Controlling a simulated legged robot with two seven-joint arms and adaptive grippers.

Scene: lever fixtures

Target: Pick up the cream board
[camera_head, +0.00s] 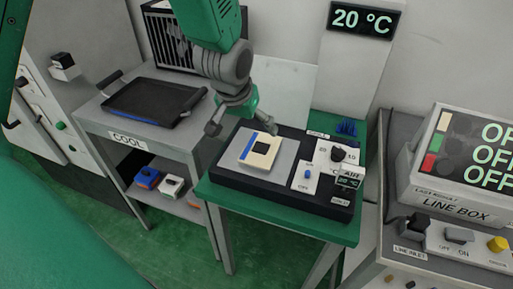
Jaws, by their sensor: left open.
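The cream board (258,153) lies flat on a grey plate (277,164) on top of a black hot-plate unit (248,184). The board has a blue stripe on its left side and a dark square near its middle. My left gripper (240,128) is open and empty, just above and behind the board, with its fingers spread to either side. It looks apart from the board. My right gripper is not in view.
The unit stands on a green-topped table (284,208) and carries switches and a dial at its right. A black tray (152,103) rests on the COOL table (132,137) at left. The line box (455,205) stands at right.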

